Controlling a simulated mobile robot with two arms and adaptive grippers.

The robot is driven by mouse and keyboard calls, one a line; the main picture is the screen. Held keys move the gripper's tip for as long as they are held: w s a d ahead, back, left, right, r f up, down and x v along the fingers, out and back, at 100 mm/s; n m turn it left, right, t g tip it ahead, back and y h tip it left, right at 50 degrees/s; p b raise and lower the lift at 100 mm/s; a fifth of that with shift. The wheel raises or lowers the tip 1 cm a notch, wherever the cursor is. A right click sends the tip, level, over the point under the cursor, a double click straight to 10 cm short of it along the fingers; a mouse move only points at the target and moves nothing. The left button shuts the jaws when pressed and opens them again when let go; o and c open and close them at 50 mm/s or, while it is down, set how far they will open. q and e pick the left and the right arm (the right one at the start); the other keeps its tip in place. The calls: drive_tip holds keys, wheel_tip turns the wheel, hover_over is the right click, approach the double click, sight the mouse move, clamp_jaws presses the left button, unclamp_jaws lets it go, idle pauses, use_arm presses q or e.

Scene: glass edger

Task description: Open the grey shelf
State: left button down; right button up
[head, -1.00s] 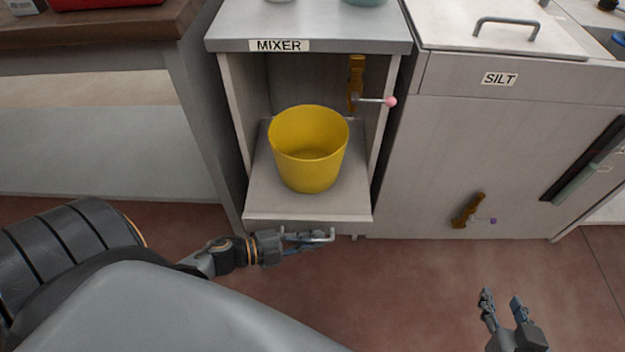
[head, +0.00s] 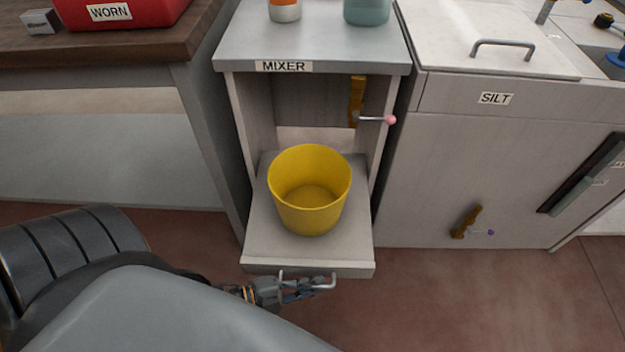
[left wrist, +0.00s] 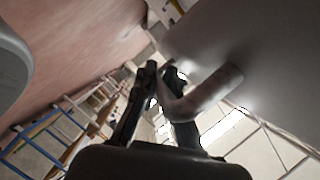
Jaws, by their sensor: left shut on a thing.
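The grey shelf (head: 254,236) is slid partly out of the cabinet marked MIXER, and its front edge sticks out past the cabinet's side walls. A yellow bucket (head: 310,205) stands upright on it. A metal bar handle (head: 327,287) is on the shelf's front, low down. My left gripper (head: 306,285) is shut on this handle, just below the front edge. In the left wrist view, the fingers (left wrist: 163,82) close around the handle (left wrist: 212,88). My right gripper is not in view.
A brown bracket with a pink-tipped lever (head: 372,119) is on the cabinet's inner right side. The SILT cabinet (head: 400,180) stands close on the right, with another lever (head: 474,228) low on its front. A wooden-topped bench (head: 120,50) stands left. Red floor in front is clear.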

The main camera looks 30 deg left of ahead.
use_arm(q)
drive_tip(key=c, duration=1.7)
unclamp_jaws()
drive_tip(key=v, duration=1.2)
